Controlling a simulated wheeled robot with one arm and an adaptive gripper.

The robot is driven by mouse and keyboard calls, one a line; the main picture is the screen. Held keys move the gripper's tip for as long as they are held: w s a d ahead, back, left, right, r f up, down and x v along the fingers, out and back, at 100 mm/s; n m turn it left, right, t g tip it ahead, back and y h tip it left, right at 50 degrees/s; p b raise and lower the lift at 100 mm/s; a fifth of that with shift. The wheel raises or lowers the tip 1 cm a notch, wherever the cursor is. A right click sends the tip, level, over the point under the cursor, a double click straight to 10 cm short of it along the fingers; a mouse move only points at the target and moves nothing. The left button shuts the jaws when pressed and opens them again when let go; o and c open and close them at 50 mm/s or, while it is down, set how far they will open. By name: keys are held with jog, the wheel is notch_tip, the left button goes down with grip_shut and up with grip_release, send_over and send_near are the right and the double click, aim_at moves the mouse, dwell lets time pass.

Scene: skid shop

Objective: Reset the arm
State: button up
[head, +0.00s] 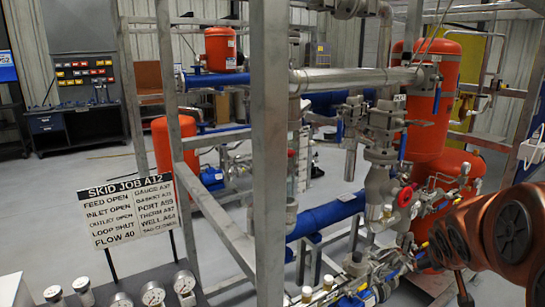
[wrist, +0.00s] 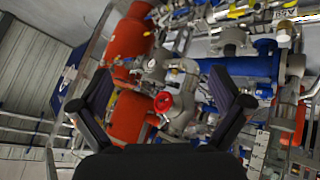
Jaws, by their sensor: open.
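My gripper (wrist: 165,105) is open and empty in the wrist view, its two dark fingers spread apart at either side. Between and beyond the fingers, apart from them, are a red round handwheel (wrist: 163,102), grey valve bodies and a blue pipe (wrist: 250,68). My copper-coloured arm (head: 490,238) enters the head view from the right edge, beside the piping skid. The gripper itself cannot be made out in the head view.
A grey steel frame post (head: 270,150) stands close in front. The skid carries orange tanks (head: 435,95), blue pipes and valves. A sign (head: 130,210) and gauges (head: 152,293) are at lower left. A workbench (head: 75,125) stands far left, with open floor before it.

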jog(key=s+a+f+g+y, duration=0.1)
jog(key=s+a+f+g, duration=0.1)
jog(key=s+a, duration=0.5)
jog(key=s+a+f+g+y, duration=0.2)
jog(key=s+a, duration=0.5)
jog(key=s, duration=0.6)
jog(key=s+a+f+g+y, duration=0.1)
jog(key=s+a+f+g, duration=0.1)
jog(key=s+a+g, duration=0.2)
jog(key=s+a, duration=0.3)
jog(key=s, duration=0.3)
jog(key=shift+a+f+n+g+y, duration=0.25)
jog(key=shift+n+g+y, duration=0.05)
jog(key=shift+n+y, duration=0.1)
jog(key=shift+s, duration=0.1)
